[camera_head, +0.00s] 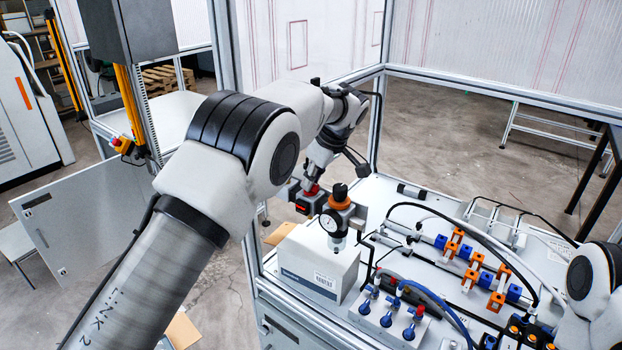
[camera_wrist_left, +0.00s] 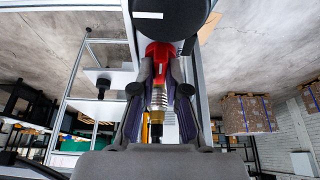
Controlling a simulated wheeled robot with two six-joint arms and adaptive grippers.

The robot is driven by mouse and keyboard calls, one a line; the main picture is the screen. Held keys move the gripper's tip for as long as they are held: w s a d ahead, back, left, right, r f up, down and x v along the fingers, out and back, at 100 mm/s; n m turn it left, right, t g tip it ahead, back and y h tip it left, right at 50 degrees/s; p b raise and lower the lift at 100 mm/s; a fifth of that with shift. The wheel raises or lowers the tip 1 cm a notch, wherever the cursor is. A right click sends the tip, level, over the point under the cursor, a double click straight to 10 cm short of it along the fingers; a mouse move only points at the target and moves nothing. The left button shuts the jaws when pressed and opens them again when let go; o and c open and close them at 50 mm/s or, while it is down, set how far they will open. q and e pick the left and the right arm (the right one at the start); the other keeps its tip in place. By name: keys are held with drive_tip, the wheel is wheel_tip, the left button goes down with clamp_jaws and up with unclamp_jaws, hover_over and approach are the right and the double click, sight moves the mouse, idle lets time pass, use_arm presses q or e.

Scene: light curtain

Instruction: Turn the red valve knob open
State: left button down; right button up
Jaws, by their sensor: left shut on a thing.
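The red valve knob (camera_head: 311,189) is at the left end of the air unit, beside the round pressure gauge (camera_head: 330,221). My left gripper (camera_head: 309,184) reaches down to it from behind, and its fingers are largely hidden in the head view. In the left wrist view the red knob (camera_wrist_left: 158,54) shows between the two dark fingers of my left gripper (camera_wrist_left: 160,92), with a ribbed metal fitting (camera_wrist_left: 158,98) below it. The left gripper is shut on the knob. My right gripper is outside the frames; only part of my right arm shows at the right edge.
A grey-white box (camera_head: 318,268) stands below the gauge. Blue-knobbed valves (camera_head: 387,308) and a manifold with orange and blue fittings (camera_head: 470,262) lie to the right, with black hoses looping over them. Metal frame posts (camera_head: 376,125) stand close behind my left arm.

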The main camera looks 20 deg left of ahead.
use_arm(q)
drive_tip(key=shift+s+d+f, duration=0.1)
drive_tip(key=shift+s+f, duration=0.05)
drive_tip(key=shift+f, duration=0.1)
drive_tip(key=c, duration=1.2)
unclamp_jaws()
drive_tip(key=shift+r, duration=0.1)
drive_tip(key=shift+r, duration=0.2)
drive_tip(key=v, duration=1.1)
drive_tip(key=shift+d+r, duration=0.15)
drive_tip(key=shift+r, duration=0.15)
drive_tip(key=shift+f, duration=0.1)
